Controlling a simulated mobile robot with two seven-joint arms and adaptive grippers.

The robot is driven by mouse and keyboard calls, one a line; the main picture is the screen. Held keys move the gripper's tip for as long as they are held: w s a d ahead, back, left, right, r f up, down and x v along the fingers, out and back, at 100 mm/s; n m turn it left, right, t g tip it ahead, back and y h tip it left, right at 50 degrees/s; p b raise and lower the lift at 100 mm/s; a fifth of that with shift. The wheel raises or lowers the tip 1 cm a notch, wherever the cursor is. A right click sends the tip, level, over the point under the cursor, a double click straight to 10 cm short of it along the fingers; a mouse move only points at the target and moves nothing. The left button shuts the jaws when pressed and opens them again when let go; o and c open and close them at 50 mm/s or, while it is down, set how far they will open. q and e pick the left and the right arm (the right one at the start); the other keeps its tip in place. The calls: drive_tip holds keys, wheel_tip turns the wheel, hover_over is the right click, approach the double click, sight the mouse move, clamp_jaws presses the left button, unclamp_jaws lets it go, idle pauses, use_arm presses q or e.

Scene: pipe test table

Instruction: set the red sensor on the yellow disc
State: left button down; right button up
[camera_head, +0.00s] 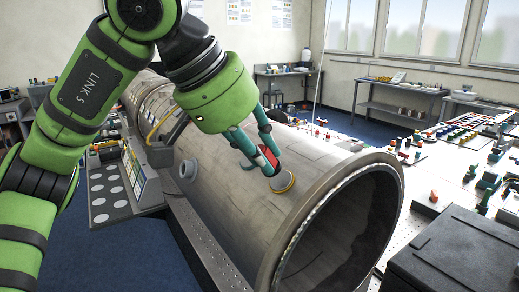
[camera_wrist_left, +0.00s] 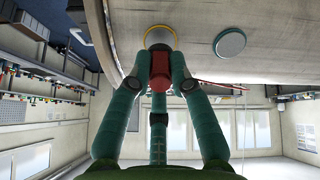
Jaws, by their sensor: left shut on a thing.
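The red sensor (camera_head: 267,158) is held between the fingers of my left gripper (camera_head: 259,150), just above the top of the large pipe (camera_head: 235,205). The yellow disc (camera_head: 282,183) lies on the pipe right by the sensor's lower end. In the left wrist view the red sensor (camera_wrist_left: 160,76) is pinched between my left fingertips (camera_wrist_left: 161,85), in line with the yellow disc (camera_wrist_left: 159,38). The sensor hides part of the disc there. I cannot tell whether sensor and disc touch. My right gripper is in neither view.
A grey-green disc (camera_wrist_left: 229,43) sits on the pipe beside the yellow one. The pipe's open end (camera_head: 350,235) faces front right. A black case (camera_head: 455,255) stands at the right, by a white table (camera_head: 425,200) with many small parts. A panel with pale circles (camera_head: 108,192) is left of the pipe.

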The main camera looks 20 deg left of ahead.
use_arm(q)
drive_tip(key=shift+b+x, duration=0.4)
drive_tip(key=shift+x, duration=0.85)
idle(0.7)
drive_tip(key=shift+f, duration=0.2)
idle(0.8)
drive_tip(key=c, duration=1.2)
unclamp_jaws()
drive_tip(key=shift+o, duration=0.8)
drive_tip(key=shift+w+d, duration=0.1)
drive_tip(key=v, duration=1.2)
